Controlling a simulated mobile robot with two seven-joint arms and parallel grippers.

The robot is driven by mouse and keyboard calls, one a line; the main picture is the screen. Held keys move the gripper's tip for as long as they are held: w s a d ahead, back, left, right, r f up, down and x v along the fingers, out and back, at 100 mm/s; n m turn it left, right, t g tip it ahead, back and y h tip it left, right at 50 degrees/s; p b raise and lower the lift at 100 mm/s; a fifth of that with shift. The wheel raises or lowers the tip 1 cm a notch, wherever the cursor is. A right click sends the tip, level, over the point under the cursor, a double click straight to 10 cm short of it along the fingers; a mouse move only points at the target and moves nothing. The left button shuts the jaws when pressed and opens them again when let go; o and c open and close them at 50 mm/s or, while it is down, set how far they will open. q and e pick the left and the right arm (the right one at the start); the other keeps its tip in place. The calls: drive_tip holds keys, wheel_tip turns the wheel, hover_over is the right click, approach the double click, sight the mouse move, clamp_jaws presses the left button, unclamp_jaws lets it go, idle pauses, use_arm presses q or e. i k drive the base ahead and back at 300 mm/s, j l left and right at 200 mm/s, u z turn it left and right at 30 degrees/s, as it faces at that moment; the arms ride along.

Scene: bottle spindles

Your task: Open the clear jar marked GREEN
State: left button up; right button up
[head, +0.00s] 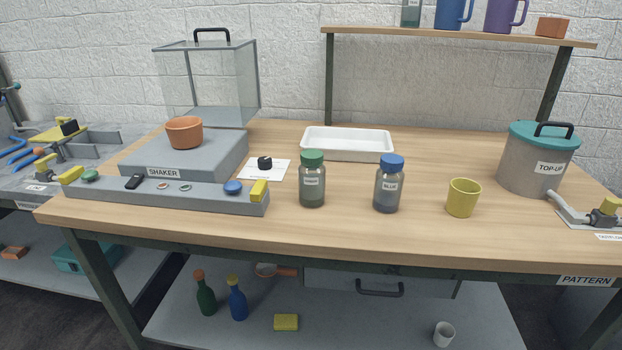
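A clear greyish jar (312,190) with a green lid (312,156) stands upright on the wooden table near the middle. Its small white label is hard to read here. The lid sits on the jar's mouth. A similar clear jar (387,192) with a blue lid (392,162), labelled BLUE, stands to its right, apart from it. Neither of my grippers shows in the head view.
A yellow cup (463,198) stands right of the jars. A white tray (348,144) lies behind them. The grey SHAKER (185,158) and a grey strip with buttons (165,196) are at left. A TOP-UP pot (535,160) is at right. The table's front is clear.

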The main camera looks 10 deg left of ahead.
sight(312, 180)
drive_tip(key=i+j, duration=0.1)
drive_tip(key=j, duration=0.3)
drive_tip(key=i+j, duration=0.15)
drive_tip(key=j, duration=0.25)
drive_tip(key=i+j, duration=0.1)
drive_tip(key=j, duration=0.3)
drive_tip(key=i+j, duration=0.1)
drive_tip(key=j, duration=0.25)
drive_tip(key=j+z, duration=0.15)
drive_tip(key=z, duration=1.05)
drive_tip(key=i+j, duration=0.05)
